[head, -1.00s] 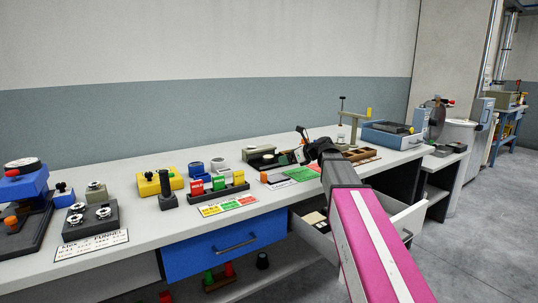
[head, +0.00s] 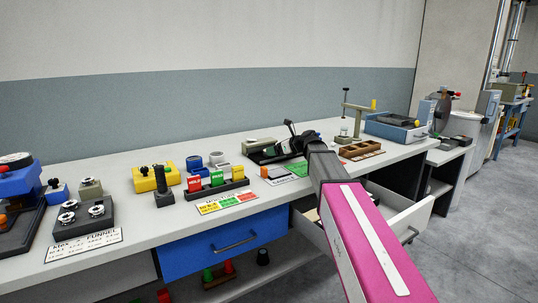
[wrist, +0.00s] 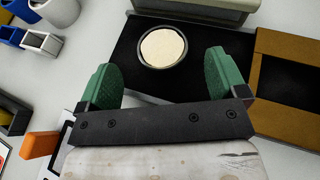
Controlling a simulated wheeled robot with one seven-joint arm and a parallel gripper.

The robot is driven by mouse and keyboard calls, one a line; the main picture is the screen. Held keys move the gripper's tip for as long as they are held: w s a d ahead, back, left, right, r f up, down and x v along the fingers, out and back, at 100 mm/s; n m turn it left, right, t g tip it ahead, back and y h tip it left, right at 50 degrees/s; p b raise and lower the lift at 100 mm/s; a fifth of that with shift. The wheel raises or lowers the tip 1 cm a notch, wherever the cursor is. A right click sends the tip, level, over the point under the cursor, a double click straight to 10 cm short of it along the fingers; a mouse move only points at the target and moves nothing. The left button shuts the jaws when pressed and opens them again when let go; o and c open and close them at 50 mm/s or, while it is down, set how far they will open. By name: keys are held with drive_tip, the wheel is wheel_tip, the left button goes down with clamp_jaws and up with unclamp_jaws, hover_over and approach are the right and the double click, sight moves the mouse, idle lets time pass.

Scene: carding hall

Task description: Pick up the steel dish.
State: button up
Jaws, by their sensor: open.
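The steel dish (wrist: 164,68) is a shallow round dish with a thin grey rim and a pale cream round face or fill. In the wrist view it lies flat on a black plate (wrist: 125,55), at upper centre. My gripper (wrist: 161,74) is open with two green pads, one to the left and one to the right of the dish's near side. Nothing is between the pads, and I cannot tell their height above the plate. In the head view my gripper (head: 291,144) is over the bench, and I cannot make out the dish there.
A beige box (wrist: 200,8) stands just behind the dish. A brown wooden tray (wrist: 287,100) is close on the right. An orange block (wrist: 40,145) lies at left. The grey bench (head: 130,250) has an open white drawer (head: 405,215) below my arm.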

drive_tip(key=x, duration=0.3)
drive_tip(key=shift+w+f, duration=0.1)
drive_tip(key=shift+w, duration=0.1)
drive_tip(key=c, duration=1.1)
drive_tip(key=shift+c, duration=0.2)
